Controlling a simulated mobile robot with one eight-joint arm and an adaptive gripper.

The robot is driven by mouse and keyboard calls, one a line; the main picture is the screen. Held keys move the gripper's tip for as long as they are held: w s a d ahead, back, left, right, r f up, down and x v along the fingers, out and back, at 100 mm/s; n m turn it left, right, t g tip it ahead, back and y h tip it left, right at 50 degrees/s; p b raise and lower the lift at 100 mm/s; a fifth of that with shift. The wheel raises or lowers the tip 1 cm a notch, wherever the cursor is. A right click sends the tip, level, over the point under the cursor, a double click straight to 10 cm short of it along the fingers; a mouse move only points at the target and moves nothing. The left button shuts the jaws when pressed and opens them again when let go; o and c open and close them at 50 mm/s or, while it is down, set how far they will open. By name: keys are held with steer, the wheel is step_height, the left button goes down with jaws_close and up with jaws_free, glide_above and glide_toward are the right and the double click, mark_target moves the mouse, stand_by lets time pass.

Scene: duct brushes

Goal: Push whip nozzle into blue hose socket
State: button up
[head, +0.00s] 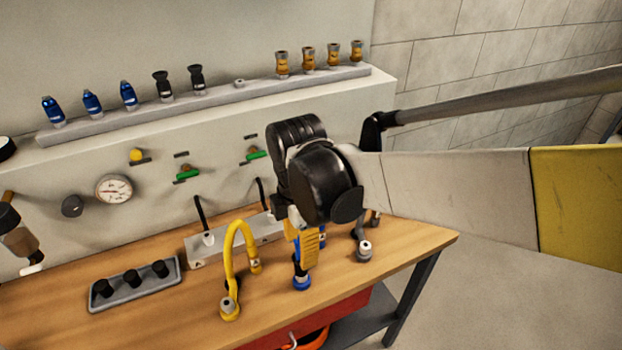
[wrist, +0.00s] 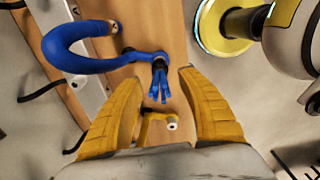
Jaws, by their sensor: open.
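The blue hose (wrist: 62,50) curves in from the left in the wrist view and ends at a collar between my finger tips. In the head view its blue socket (head: 302,284) stands on the bench, mostly below my gripper (head: 305,262). The whip nozzle (wrist: 160,85), with a dark body and blue strands, stands at that socket with the strands toward my wrist camera. I cannot tell how deep it sits. My yellow fingers are open, one on each side of the nozzle, with gaps visible. In the head view my gripper hides much of the hose and nozzle.
A yellow hose (head: 231,262) stands to the left and a hose end with a grey collar (head: 364,252) to the right. A grey tray (head: 140,284) with black pieces lies at left. A rail (head: 215,97) behind holds blue, black and brass nozzles, with one empty spot.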

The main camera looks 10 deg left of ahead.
steer(key=shift+r, duration=2.4)
steer(key=shift+d, duration=0.15)
steer(key=s+d+m+t, duration=0.2)
steer(key=d+m+t, duration=0.1)
steer(key=d+m, duration=0.9)
steer(key=s+d+r+m+t, duration=0.1)
steer(key=s+d+m+t, duration=0.2)
steer(key=d+m, duration=0.9)
steer(key=shift+s+d+r+t, duration=0.15)
steer(key=shift+s+d+t, duration=0.1)
steer(key=shift+d+t, duration=0.4)
